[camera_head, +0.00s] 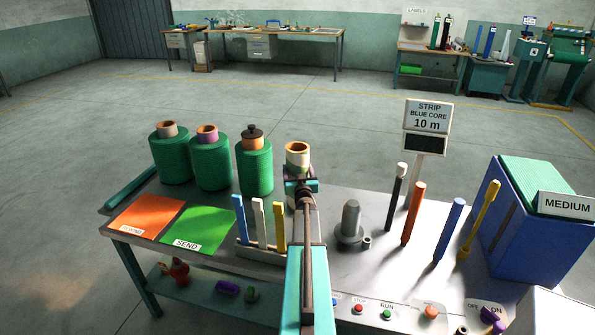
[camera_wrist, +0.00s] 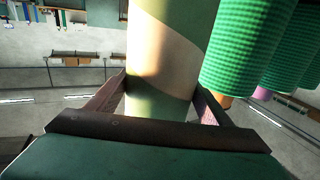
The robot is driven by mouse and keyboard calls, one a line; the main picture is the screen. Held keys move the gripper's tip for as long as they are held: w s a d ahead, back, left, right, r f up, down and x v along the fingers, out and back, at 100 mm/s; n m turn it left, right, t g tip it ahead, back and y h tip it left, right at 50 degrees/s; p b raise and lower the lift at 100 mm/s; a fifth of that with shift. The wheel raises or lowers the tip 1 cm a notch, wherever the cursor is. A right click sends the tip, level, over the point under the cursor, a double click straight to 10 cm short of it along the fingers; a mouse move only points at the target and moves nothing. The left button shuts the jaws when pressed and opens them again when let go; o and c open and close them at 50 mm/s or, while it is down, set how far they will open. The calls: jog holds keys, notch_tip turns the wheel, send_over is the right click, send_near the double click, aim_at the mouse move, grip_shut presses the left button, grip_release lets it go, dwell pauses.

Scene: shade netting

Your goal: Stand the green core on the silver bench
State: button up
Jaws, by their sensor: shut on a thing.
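A hollow core (camera_head: 298,152) with a tan rim stands out above my gripper (camera_head: 302,186) in the head view. In the wrist view the same core (camera_wrist: 165,50) is upright, pale green with a slanting cream band. My gripper (camera_wrist: 160,103) is shut on it, one finger on each side. The silver bench (camera_head: 382,262) is the grey metal top under my arm. My arm hides the core's lower end, so I cannot tell whether it touches the bench.
Three green rolls (camera_head: 211,163) stand close on the left, along the back edge. White, blue and yellow sticks (camera_head: 259,222) stand left of my arm. A grey spindle (camera_head: 350,220), upright rods (camera_head: 413,214) and a blue box (camera_head: 520,235) are on the right.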

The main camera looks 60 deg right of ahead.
jog(key=shift+f, duration=0.5)
jog(key=o, duration=1.5)
jog(key=shift+o, duration=0.2)
jog(key=shift+a+r, duration=0.1)
jog(key=shift+r, duration=0.05)
jog(key=b+v, duration=0.3)
jog(key=v, duration=0.9)
